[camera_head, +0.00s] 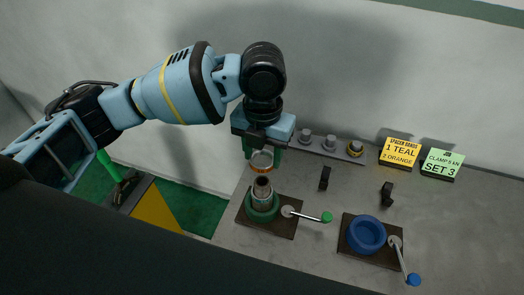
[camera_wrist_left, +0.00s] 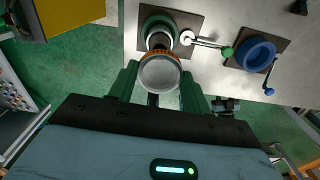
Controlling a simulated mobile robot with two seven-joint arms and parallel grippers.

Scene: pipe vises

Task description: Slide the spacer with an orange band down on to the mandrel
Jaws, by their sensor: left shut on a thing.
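The spacer with an orange band (camera_head: 261,160) is a short pale ring. My left gripper (camera_head: 264,150) is shut on it and holds it from above; its green fingers flank the spacer in the left wrist view (camera_wrist_left: 159,74). The orange band shows along the spacer's far edge there. The mandrel (camera_head: 262,188) stands upright in a green round vise (camera_head: 262,215) on a dark plate. The spacer appears just above the mandrel's dark top, seemingly apart from it. In the left wrist view the spacer partly hides the mandrel (camera_wrist_left: 160,41). My right gripper is not in view.
A lever with a green knob (camera_head: 326,217) sticks out right of the green vise. A blue vise (camera_head: 366,235) with its own lever stands further right. A grey rack (camera_head: 342,153) behind holds several small parts. A yellow sign (camera_head: 400,152) reads "1 teal, 2 orange"; a green sign (camera_head: 442,164) stands beside it.

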